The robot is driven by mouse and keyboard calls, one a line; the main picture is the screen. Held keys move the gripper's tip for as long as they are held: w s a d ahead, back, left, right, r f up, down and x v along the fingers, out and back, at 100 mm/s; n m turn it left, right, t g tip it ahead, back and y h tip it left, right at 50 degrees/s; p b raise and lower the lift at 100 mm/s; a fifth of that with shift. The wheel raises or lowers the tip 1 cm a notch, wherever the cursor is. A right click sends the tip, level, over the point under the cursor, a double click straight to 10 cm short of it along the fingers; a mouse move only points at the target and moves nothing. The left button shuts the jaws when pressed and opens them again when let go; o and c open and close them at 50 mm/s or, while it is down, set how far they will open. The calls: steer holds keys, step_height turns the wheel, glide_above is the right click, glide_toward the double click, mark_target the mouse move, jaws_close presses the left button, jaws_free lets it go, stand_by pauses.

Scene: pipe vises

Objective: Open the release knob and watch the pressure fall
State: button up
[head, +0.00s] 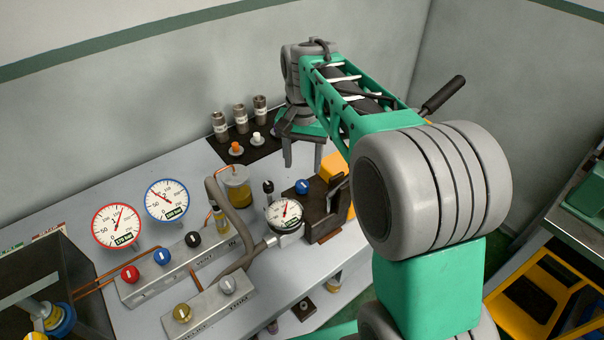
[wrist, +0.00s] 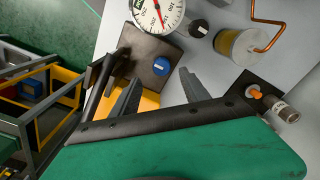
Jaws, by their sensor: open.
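The blue knob (head: 302,187) sits on top of a dark brown block (head: 325,205). In the wrist view the blue knob (wrist: 161,66) lies between my two finger tips, on the block's face. A round gauge (head: 285,213) with a red needle stands left of the block, and a black knob (head: 268,187) is behind it. The gauge's face is partly cut off in the wrist view (wrist: 157,10). My gripper (head: 303,160) is open and empty, pointing down above and behind the block, apart from it as far as I can see. No release label is readable.
Red-rimmed (head: 116,227) and blue-rimmed (head: 167,200) gauges stand at left, near a block with red (head: 129,273), blue and black knobs. A front block carries gold (head: 182,312) and grey knobs.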

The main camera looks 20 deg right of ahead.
mark_target(302, 183)
steer(key=shift+w, duration=0.35)
step_height(302, 183, down, 8)
steer(key=shift+r+p, duration=0.15)
steer(key=shift+p, duration=0.4)
jaws_close()
